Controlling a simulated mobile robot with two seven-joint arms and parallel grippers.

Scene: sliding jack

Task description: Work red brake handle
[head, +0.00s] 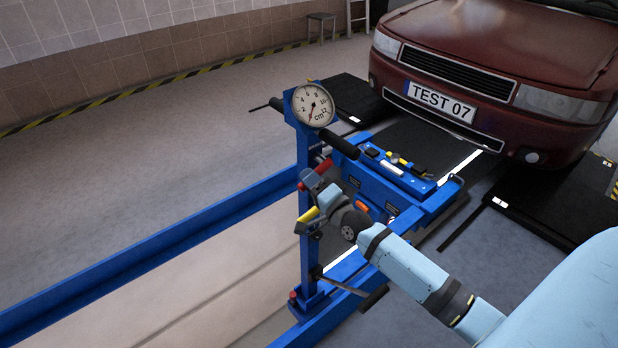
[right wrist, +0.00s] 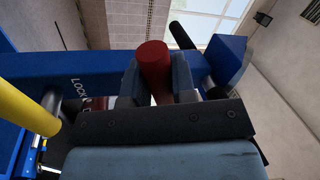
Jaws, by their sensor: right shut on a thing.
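The red brake handle (head: 321,168) sticks out from the blue upright post (head: 304,236) of the jack. In the right wrist view the red handle (right wrist: 153,66) stands between the two fingers of my right gripper (right wrist: 153,80), which is shut on it. In the head view my right gripper (head: 312,186) is at the post, at the lower end of the handle, and hides part of it. My left gripper is not in view.
A round dial gauge (head: 312,105) tops the post. A black grip (head: 340,143) lies above the red handle. A blue tool tray (head: 397,176) is behind my right arm. A yellow bar (right wrist: 24,106) is close on the left in the wrist view. A red car (head: 500,70) stands behind.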

